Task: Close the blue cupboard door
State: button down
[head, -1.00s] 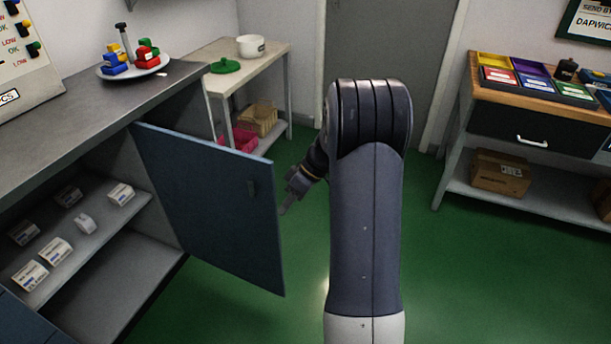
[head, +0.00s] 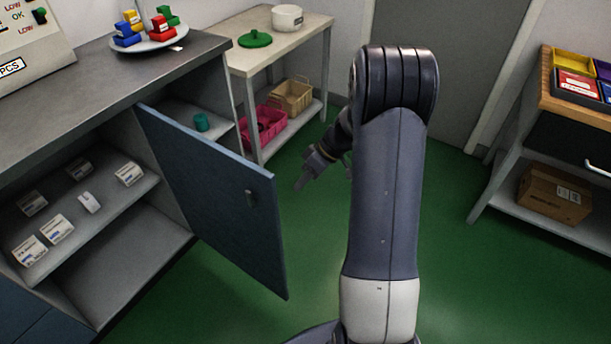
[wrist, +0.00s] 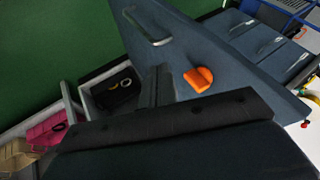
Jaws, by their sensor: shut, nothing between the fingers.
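The blue cupboard door (head: 215,200) stands open, swung out from the grey-topped counter over the green floor. My gripper (head: 301,183) is shut and empty, just right of the door's free edge in the head view; I see no clear contact. In the wrist view, my gripper's dark fingers (wrist: 160,86) appear in front of a blue panel (wrist: 235,75) with a silver handle (wrist: 150,28) and an orange piece (wrist: 199,79). I cannot tell for certain that this panel is the same door.
An open shelf bay (head: 125,205) left of the door holds small white boxes. A side table (head: 300,38) holds a pink basket (head: 265,125) below.

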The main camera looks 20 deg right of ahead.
jog(key=s+a+f, duration=0.2)
jog(key=a+f, duration=0.2)
jog(key=a, duration=0.2)
jog(key=shift+a+f, duration=0.2)
jog(key=shift+a, duration=0.1)
jog(key=shift+a, duration=0.1)
